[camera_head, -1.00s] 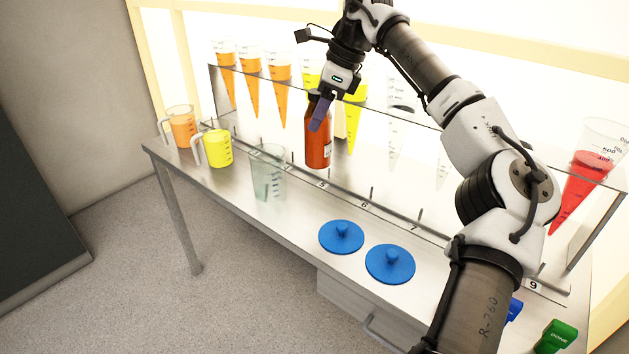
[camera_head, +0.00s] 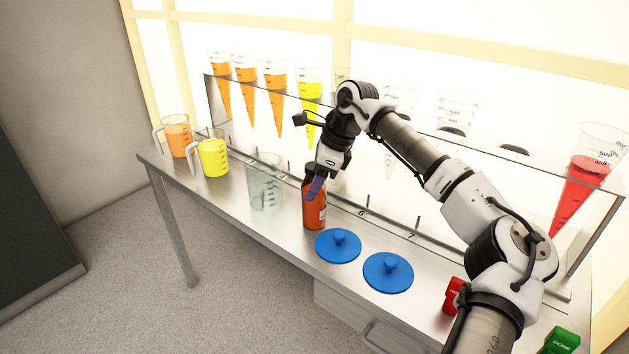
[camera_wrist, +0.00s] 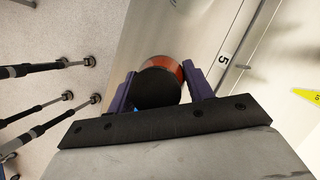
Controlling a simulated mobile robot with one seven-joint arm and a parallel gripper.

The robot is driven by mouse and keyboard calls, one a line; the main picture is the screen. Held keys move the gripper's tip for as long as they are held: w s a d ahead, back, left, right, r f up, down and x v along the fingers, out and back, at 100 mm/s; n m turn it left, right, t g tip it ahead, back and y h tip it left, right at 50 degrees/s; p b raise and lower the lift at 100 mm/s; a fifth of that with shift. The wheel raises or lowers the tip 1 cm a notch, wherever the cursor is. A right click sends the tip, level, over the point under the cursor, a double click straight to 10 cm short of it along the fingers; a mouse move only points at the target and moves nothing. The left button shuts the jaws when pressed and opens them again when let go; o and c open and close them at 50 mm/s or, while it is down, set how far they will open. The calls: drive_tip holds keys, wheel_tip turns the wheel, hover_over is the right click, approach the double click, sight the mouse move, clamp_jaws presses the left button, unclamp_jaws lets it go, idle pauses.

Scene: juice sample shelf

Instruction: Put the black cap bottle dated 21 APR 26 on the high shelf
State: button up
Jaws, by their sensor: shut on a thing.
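My gripper (camera_head: 315,186) is shut on an orange-red bottle (camera_head: 314,212) near its top. The bottle is upright at the front part of the steel table, between the clear empty beaker and the blue lids; I cannot tell if its base touches the table. In the wrist view the bottle's black cap (camera_wrist: 157,88) sits between the two purple fingers (camera_wrist: 158,86). The high shelf (camera_head: 435,125) is a clear rack with holes, holding cones of orange, yellow and red juice.
Two blue lids (camera_head: 338,246) lie right of the bottle. The empty beaker (camera_head: 265,182), a yellow jug (camera_head: 213,158) and an orange jug (camera_head: 177,136) stand to the left. A red item (camera_head: 453,296) and a green DONE block (camera_head: 562,341) are at front right.

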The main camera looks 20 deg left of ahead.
drive_tip(key=shift+f, duration=0.15)
drive_tip(key=o, duration=1.1)
drive_tip(key=shift+o, duration=0.2)
drive_tip(key=v, duration=1.2)
drive_tip(key=shift+r, duration=0.25)
